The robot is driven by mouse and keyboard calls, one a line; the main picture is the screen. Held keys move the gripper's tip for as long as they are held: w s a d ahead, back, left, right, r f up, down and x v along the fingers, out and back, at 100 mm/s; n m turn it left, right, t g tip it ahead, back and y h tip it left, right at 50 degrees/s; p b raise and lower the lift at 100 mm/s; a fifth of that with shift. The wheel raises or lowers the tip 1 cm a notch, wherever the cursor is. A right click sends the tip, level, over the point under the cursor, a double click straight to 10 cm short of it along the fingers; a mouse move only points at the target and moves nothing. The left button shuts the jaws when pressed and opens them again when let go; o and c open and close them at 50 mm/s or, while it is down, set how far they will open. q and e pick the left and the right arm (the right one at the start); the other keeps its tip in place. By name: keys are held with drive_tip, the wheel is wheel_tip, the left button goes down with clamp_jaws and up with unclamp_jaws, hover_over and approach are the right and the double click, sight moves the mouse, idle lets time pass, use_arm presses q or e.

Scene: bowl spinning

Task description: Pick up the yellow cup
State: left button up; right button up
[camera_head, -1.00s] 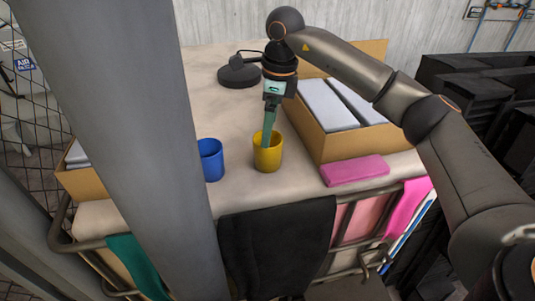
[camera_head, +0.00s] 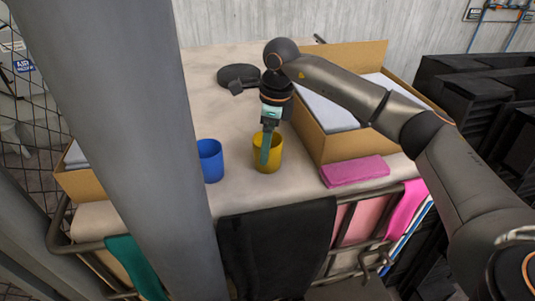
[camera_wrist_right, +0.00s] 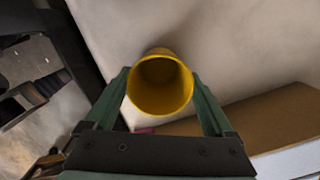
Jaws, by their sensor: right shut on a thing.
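The yellow cup (camera_head: 272,164) stands upright on the cloth-covered table, to the right of a blue cup (camera_head: 210,160). My right gripper (camera_head: 267,148) points down at the yellow cup, with one green finger in front of its near side. In the right wrist view the yellow cup (camera_wrist_right: 160,86) lies between the two green fingers of the right gripper (camera_wrist_right: 160,90), which are shut on its sides. I look into its open mouth there. My left gripper is not in view.
An open cardboard box (camera_head: 317,142) with grey-white contents stands right of the cup. A folded pink cloth (camera_head: 354,171) lies near the front edge. A black round object (camera_head: 237,75) lies behind. A grey pillar (camera_head: 120,130) blocks the left side.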

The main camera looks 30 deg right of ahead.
drive_tip(key=c, duration=0.5)
drive_tip(key=shift+o, duration=0.2)
